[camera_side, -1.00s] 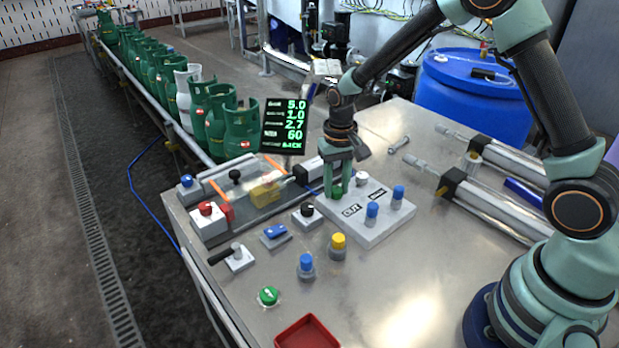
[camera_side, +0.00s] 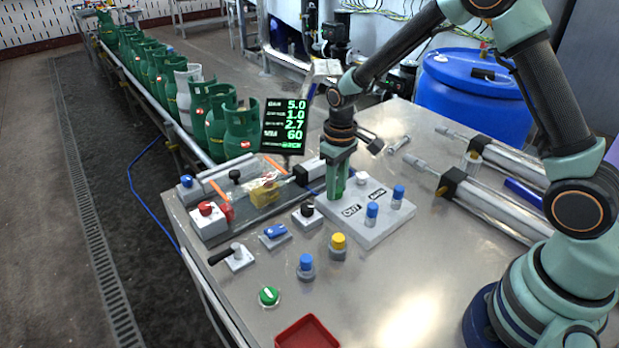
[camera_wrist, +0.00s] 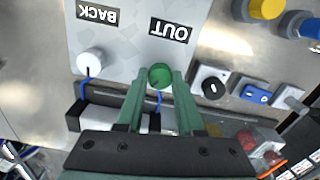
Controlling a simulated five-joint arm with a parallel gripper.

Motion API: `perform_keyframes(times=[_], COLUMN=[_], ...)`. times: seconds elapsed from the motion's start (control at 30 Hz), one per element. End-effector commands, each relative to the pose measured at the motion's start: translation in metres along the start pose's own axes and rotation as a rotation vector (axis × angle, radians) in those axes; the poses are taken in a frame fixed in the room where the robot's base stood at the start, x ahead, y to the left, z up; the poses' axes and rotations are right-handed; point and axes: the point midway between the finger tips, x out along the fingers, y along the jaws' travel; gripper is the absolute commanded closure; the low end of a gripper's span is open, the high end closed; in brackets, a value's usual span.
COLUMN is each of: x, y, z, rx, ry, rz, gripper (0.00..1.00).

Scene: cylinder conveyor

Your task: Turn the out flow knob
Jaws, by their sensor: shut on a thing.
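A small green knob (camera_wrist: 159,74) stands on the grey control plate (camera_side: 385,232), beside the black "OUT" label (camera_wrist: 171,31). My gripper (camera_wrist: 160,84) points down over the plate, with one finger on each side of the green knob, shut on it. In the side view my gripper (camera_side: 337,188) is over the plate's left corner, and its fingers mostly hide the knob there. A white knob (camera_wrist: 90,62) sits near the "BACK" label (camera_wrist: 98,14).
Two blue-topped knobs (camera_side: 372,213) stand on the plate's front part. A black knob (camera_side: 307,210), a blue switch (camera_side: 275,231) and a yellow button (camera_side: 338,242) stand close by. A lit display (camera_side: 284,125) is behind my gripper. A red tray (camera_side: 306,335) lies at the front.

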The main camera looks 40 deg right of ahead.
Motion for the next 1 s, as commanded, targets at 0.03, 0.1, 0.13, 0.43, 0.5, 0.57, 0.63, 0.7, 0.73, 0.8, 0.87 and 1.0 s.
perform_keyframes(times=[0.03, 0.1, 0.13, 0.43, 0.5, 0.57, 0.63, 0.7, 0.73, 0.8, 0.87, 1.0], x=[-0.002, -0.002, -0.002, -0.001, -0.001, -0.001, -0.001, -0.002, -0.004, -0.01, -0.018, -0.045], y=[0.0, 0.0, 0.0, 0.0, 0.0, 0.0, 0.0, 0.0, 0.0, 0.0, 0.0, 0.0], z=[0.0, 0.0, 0.0, 0.0, 0.0, 0.0, 0.0, 0.0, 0.0, -0.001, -0.001, -0.001], rx=[0.0, 0.0, 0.0, 0.001, 0.001, 0.001, 0.001, 0.001, 0.001, 0.001, 0.001, 0.001], ry=[-0.001, -0.001, -0.001, -0.001, 0.0, 0.0, 0.0, 0.0, 0.001, 0.002, 0.004, 0.006], rz=[0.0, 0.0, 0.0, 0.0, 0.0, 0.0, 0.0, 0.0, 0.0, 0.0, 0.0, 0.001], gripper=[1.0, 1.0, 1.0, 0.34, 0.34, 0.34, 0.34, 0.34, 0.34, 0.34, 0.34, 0.34])
